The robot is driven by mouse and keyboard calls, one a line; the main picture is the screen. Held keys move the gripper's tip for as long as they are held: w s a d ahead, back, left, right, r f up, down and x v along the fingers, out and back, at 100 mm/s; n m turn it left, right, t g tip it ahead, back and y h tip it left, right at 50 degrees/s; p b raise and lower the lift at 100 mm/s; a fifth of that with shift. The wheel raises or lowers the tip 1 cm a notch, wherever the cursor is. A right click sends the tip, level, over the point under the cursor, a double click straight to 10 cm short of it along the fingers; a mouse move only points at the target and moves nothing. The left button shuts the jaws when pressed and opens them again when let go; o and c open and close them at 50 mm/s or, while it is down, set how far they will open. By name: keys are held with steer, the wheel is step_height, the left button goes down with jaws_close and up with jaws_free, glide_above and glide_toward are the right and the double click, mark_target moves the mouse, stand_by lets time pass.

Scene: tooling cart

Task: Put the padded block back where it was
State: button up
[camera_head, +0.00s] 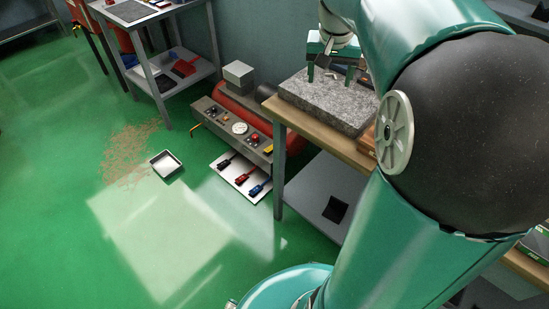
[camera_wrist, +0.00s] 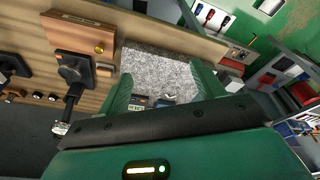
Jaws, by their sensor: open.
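My gripper (camera_head: 331,69) is open above the speckled grey stone slab (camera_head: 325,101) on the wooden-topped bench (camera_head: 298,124). In the wrist view its two green fingers (camera_wrist: 160,72) stand apart, with the slab (camera_wrist: 158,66) beyond them. Small dark and silvery pieces (camera_wrist: 150,101) show low between the fingers. They are partly cut off by my gripper's dark edge, and I cannot tell whether they touch it. I cannot tell for sure which thing is the padded block. My arm hides the right part of the bench in the head view.
An orange-brown block (camera_wrist: 84,36) and a black clamp-like tool (camera_wrist: 74,70) lie on the bench beside the slab. A pale grey box (camera_head: 238,74) sits by a red tank (camera_head: 246,108) beyond the bench. A small tray (camera_head: 165,164) lies on the open green floor.

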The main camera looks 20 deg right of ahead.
steer(key=s+a+f+n+t+y, duration=0.1)
steer(key=s+a+n, duration=0.2)
steer(key=s+a, duration=0.5)
steer(key=s+a+f+n+t, duration=0.2)
steer(key=s+a+n, duration=0.2)
steer(key=a, duration=0.9)
steer(key=s, duration=0.3)
steer(key=shift+s+a+t+y, duration=0.2)
steer(key=shift+s+t+y, duration=0.1)
steer(key=shift+s+y, duration=0.1)
